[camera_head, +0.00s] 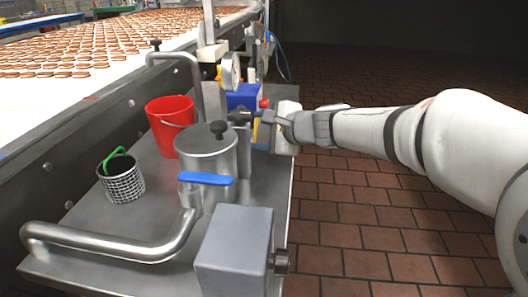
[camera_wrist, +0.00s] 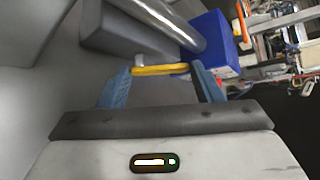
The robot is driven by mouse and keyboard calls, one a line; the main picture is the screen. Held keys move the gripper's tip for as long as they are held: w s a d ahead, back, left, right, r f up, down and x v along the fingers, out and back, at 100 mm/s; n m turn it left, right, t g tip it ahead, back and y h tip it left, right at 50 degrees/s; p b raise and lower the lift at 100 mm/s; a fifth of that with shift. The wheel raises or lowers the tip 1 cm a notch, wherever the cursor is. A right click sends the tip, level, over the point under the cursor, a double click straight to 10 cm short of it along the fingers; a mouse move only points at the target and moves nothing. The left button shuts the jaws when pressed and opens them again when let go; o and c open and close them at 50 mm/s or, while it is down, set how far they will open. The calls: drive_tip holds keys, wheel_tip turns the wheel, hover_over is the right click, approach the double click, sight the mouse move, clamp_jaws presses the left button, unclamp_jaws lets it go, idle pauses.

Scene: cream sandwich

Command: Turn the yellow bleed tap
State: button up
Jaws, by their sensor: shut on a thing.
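In the wrist view the yellow bleed tap (camera_wrist: 160,69) is a short flat yellow bar. It lies crosswise between the two blue fingers of my gripper (camera_wrist: 162,76), its ends at the fingertips. My gripper is shut on it. A grey metal pipe (camera_wrist: 165,18) runs just beyond the tap. In the head view my gripper (camera_head: 243,117) reaches in from the right, just behind the lidded steel pot. The tap cannot be made out clearly there, as my gripper and the pot are in the way.
The steel pot (camera_head: 206,158) has a blue lever (camera_head: 205,179) in front. A red bucket (camera_head: 170,124), a wire basket (camera_head: 122,180), a grey box (camera_head: 235,250) and a blue box (camera_head: 243,98) stand around it. A bent rail (camera_head: 120,244) edges the metal shelf. Brick floor lies open at right.

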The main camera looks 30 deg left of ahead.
drive_tip(key=shift+s+d+f+n+t+y+b, duration=0.15)
drive_tip(key=shift+f+n+t+y+b, duration=0.15)
drive_tip(key=shift+b, duration=1)
drive_tip(key=shift+s+a+f+n+t+y+b, duration=0.15)
drive_tip(key=shift+t+b, duration=0.25)
drive_tip(key=shift+b, duration=0.9)
drive_tip(key=shift+s+d+r+n+t+y+b, duration=0.15)
drive_tip(key=shift+r+n+t+y+b, duration=0.3)
drive_tip(key=shift+b, duration=0.8)
drive_tip(key=shift+s+f+n+b, duration=0.1)
drive_tip(key=shift+n+b, duration=0.2)
drive_tip(key=shift+b, duration=0.05)
drive_tip(key=o, duration=1)
drive_tip(key=shift+f, duration=0.15)
drive_tip(key=shift+f, duration=0.15)
drive_tip(key=shift+d, duration=0.15)
